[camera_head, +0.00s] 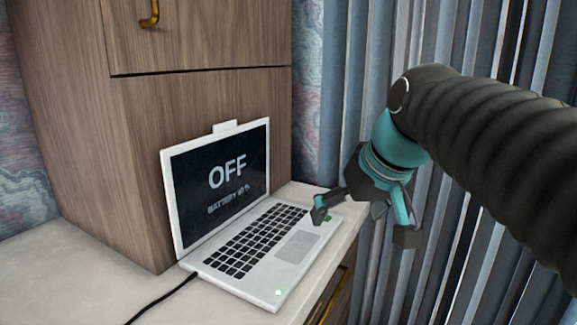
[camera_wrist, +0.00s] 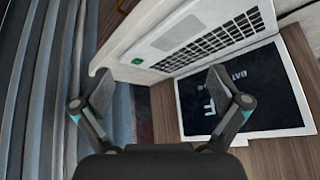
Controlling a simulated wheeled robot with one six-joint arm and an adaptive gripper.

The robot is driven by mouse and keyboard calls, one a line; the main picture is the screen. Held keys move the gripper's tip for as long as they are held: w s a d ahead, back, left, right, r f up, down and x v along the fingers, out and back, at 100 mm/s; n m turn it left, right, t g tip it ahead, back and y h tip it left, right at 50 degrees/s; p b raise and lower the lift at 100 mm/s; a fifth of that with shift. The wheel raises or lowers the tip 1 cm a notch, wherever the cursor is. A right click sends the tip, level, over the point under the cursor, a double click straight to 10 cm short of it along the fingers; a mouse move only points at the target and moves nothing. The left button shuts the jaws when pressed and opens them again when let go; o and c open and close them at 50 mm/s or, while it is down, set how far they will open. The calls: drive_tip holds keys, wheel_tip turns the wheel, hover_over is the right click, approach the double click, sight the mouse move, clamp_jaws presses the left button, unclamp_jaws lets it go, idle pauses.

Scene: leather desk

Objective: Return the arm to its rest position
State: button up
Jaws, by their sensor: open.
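My gripper (camera_head: 362,222) is open and empty, held near the right side of the laptop, with its fingers pointing down and left. In the wrist view both fingers of my gripper (camera_wrist: 160,96) are spread apart with nothing between them. The white laptop (camera_head: 296,247) stands open on the pale desk top, and its screen (camera_head: 222,180) reads "OFF" with a battery line under it. The laptop also shows in the wrist view (camera_wrist: 190,24), behind the fingers. I cannot tell whether a fingertip touches the laptop's right edge.
A wooden cabinet (camera_head: 200,100) with a brass handle (camera_head: 149,14) stands behind the laptop. Grey-blue curtains (camera_head: 350,90) hang behind my arm. A black cable (camera_head: 160,299) runs from the laptop's left side. The pale desk top (camera_head: 75,275) is clear at the left.

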drive_tip(key=s+d+f+m+h, duration=0.1)
drive_tip(key=s+d+f, duration=0.2)
drive_tip(key=s+f, duration=0.3)
drive_tip(key=s+d+f+m+h, duration=0.1)
drive_tip(key=s+f, duration=0.5)
drive_tip(key=f, duration=0.7)
drive_tip(key=shift+s+d+f+m+h, duration=0.3)
drive_tip(key=shift+d+m, duration=0.2)
drive_tip(key=shift+d, duration=0.7)
